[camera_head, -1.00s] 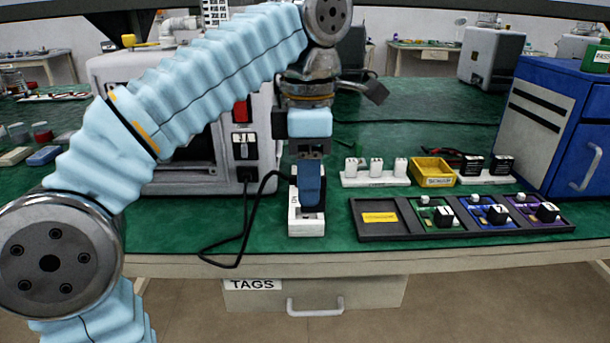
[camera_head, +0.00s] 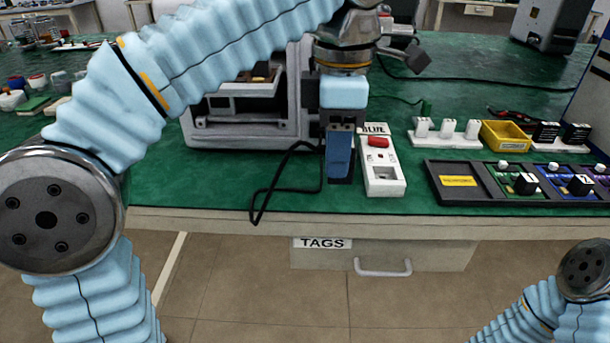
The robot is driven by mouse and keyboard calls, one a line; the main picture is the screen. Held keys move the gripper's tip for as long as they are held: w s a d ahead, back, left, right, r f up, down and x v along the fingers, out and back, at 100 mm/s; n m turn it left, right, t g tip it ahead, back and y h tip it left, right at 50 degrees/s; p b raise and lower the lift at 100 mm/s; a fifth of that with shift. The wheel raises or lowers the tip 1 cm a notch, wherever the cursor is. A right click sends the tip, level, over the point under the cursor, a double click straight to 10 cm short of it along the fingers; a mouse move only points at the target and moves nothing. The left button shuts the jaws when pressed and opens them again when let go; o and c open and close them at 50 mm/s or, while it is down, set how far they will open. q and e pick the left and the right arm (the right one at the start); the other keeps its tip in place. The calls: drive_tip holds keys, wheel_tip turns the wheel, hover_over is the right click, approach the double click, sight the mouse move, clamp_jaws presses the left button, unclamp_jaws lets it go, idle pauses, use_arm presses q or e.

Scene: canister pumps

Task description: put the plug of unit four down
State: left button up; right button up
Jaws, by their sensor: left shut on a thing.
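My left gripper (camera_head: 340,178) points down just left of a white socket box (camera_head: 383,187) on the green bench, near its front edge. It is shut on a plug, which is mostly hidden behind the blue finger. A black cable (camera_head: 270,190) loops on the bench left of the gripper and runs up to it. The socket box has a red switch (camera_head: 378,142) and a socket opening at its near end, with no plug in it. I cannot tell whether the plug touches the bench. My right gripper is out of view.
A grey machine (camera_head: 245,135) stands behind and left of the gripper. A black tray (camera_head: 455,195) with numbered modules lies right of the socket box. Behind it are white blocks (camera_head: 446,137) and a yellow bin (camera_head: 505,137). Bench left of the cable is clear.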

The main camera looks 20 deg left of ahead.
use_arm(q)
drive_tip(key=w+a+f, duration=0.1)
drive_tip(key=w+f, duration=0.1)
drive_tip(key=w+a+f, duration=0.1)
drive_tip(key=w+f, duration=0.1)
drive_tip(key=w+a+f, duration=0.2)
drive_tip(key=w+f, duration=0.1)
drive_tip(key=shift+w+b, duration=0.1)
drive_tip(key=shift+b, duration=0.3)
drive_tip(key=shift+w+a+f+b, duration=0.1)
drive_tip(key=shift+w+f+b, duration=0.1)
drive_tip(key=shift+f, duration=0.75)
drive_tip(key=shift+w+a+f+b, duration=0.1)
drive_tip(key=shift+f+b, duration=0.05)
drive_tip(key=shift+f, duration=0.75)
drive_tip(key=shift+f, duration=0.15)
drive_tip(key=o, duration=1.1)
drive_tip(key=shift+c, duration=0.2)
wheel_tip(320, 180, up, 12)
drive_tip(key=p, duration=0.3)
drive_tip(key=shift+r, duration=0.2)
